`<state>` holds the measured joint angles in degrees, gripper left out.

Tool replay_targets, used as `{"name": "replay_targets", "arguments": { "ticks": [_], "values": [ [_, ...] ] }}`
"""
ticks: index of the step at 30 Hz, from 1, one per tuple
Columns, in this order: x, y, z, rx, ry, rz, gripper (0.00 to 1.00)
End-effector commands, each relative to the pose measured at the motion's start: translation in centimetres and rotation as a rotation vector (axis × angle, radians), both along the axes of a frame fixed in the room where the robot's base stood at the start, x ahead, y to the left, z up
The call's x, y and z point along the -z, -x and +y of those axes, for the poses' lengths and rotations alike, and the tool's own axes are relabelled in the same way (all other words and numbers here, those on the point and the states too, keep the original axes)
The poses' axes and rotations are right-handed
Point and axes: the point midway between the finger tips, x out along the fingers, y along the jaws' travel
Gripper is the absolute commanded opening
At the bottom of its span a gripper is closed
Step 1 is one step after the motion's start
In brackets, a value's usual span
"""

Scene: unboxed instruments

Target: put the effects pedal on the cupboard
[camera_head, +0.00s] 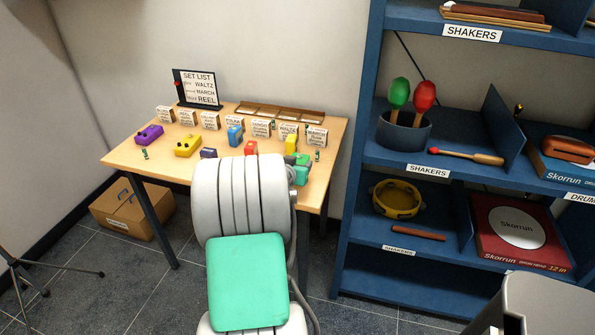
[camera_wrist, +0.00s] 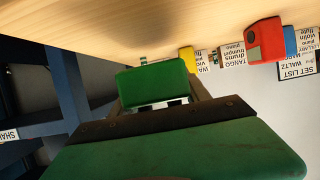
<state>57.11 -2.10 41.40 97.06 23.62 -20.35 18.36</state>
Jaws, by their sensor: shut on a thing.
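Several small box-shaped effects pedals stand on the wooden table: a purple one (camera_head: 149,135), a yellow one (camera_head: 188,146), blue ones (camera_head: 235,134) and a red one (camera_head: 251,147). A green pedal (camera_head: 301,173) shows at the table's front right, partly hidden by my arm. In the wrist view my gripper (camera_wrist: 155,97) is shut on this green pedal (camera_wrist: 152,83), which sits between the fingers. The head view hides the fingers behind my arm. I cannot tell whether the pedal touches the tabletop. No thing is clearly identifiable as the cupboard.
The table (camera_head: 125,161) also bears name cards, a set list sign (camera_head: 198,88) and a divided wooden tray (camera_head: 280,112). A blue shelf unit (camera_head: 368,153) with maracas, a tambourine and drum boxes stands right. A grey rounded object (camera_head: 550,300) is at lower right. A cardboard box (camera_head: 130,211) lies left.

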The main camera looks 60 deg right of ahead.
Motion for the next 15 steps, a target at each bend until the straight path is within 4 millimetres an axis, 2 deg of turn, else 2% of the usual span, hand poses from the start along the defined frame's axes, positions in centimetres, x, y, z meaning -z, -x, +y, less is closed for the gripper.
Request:
{"name": "replay_targets", "arguments": {
  "ticks": [1, 5, 9, 15],
  "values": [
    [-1.9, 0.5, 1.0, -0.001, 0.007, -0.004, 0.00],
    [-5.8, 1.9, 3.9, -0.001, 0.008, -0.004, 0.00],
    [-7.1, 3.8, 7.8, -0.001, 0.006, -0.003, 0.00],
    [-8.5, 5.4, 10.9, -0.001, 0.003, -0.001, 0.00]
  ]
}}
